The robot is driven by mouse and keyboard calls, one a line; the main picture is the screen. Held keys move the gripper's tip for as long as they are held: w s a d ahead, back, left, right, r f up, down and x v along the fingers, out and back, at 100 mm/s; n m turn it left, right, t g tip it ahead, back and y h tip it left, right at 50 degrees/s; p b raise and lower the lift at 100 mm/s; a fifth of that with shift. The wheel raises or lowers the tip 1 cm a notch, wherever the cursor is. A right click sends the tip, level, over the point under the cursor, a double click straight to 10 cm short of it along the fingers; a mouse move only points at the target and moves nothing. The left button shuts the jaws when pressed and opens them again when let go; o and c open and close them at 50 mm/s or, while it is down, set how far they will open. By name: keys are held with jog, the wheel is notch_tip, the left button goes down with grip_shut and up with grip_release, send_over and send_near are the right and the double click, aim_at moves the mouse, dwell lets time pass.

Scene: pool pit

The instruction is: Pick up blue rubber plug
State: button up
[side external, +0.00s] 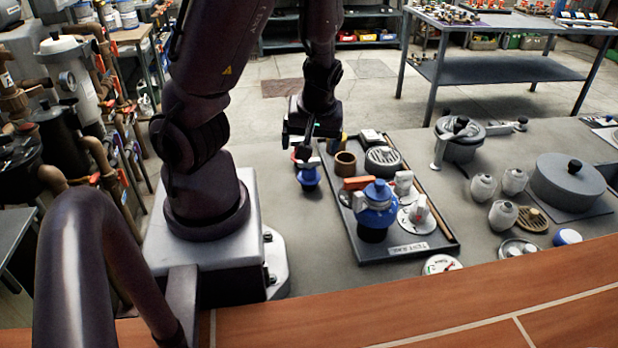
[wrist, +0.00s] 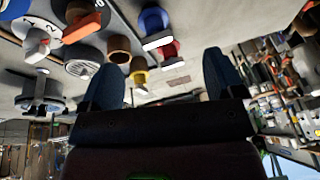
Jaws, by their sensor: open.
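A blue plug (side external: 309,178) stands on the grey table just left of the dark tray. In the wrist view the blue plug (wrist: 154,18) is near the top edge, with a pale grip part. My gripper (side external: 302,150) is just above and behind the blue plug in the side view and partly hides that area. In the wrist view my gripper (wrist: 165,75) has its two dark fingers wide apart, with nothing between them. The blue plug is beyond the fingertips, apart from them.
A red plug (wrist: 169,50) and a yellow plug (wrist: 139,70) stand close to the blue one. The dark tray (side external: 400,256) holds a blue-topped valve (side external: 376,195), a brown ring (side external: 345,164) and other fittings. A lidded pot (side external: 460,138) and several pale bottles stand further right.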

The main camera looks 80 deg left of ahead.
aim_at(310, 165)
jog(key=shift+w+a+f+n+t+y, duration=0.15)
jog(key=shift+a+f+n, duration=0.2)
jog(key=shift+a+f, duration=0.5)
jog(key=shift+a+f+n+t+y, duration=0.1)
jog(key=shift+a+f+n, duration=0.2)
jog(key=shift+a+f, duration=0.5)
jog(key=shift+w+a+f+n+t+y, duration=0.15)
jog(key=shift+a+f+n, duration=0.3)
jog(key=shift+f, duration=0.7)
jog(key=shift+x, duration=3.15)
jog(key=shift+w+d, duration=0.15)
jog(key=shift+d, duration=0.05)
jog(key=shift+c, duration=0.2)
jog(key=c, duration=1)
